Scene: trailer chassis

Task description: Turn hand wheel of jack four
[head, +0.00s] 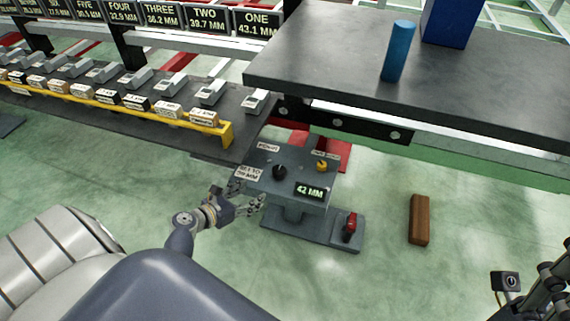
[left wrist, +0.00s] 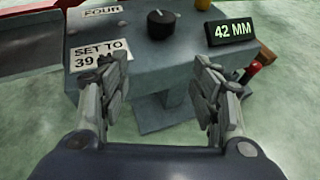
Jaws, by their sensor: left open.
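The hand wheel of jack four is a round black knob (head: 280,171) on the top of a grey jack box (head: 298,185). It also shows at the top of the left wrist view (left wrist: 160,24), beside a "FOUR" label (left wrist: 102,12). A label on the box reads "SET TO 39 MM" (left wrist: 100,53). The display (head: 311,191) reads 42 MM. My left gripper (head: 248,196) is open and empty at the near left edge of the box, its fingers apart and short of the knob. My right gripper (head: 548,288) is partly cut off at the lower right corner.
A yellow knob (head: 321,165) and a red lever (head: 349,227) are on the jack. A dark table-like slab (head: 330,60) bearing a blue cylinder (head: 398,51) overhangs behind. A brown block (head: 419,220) lies on the green floor. A yellow-edged rack (head: 190,119) stands at left.

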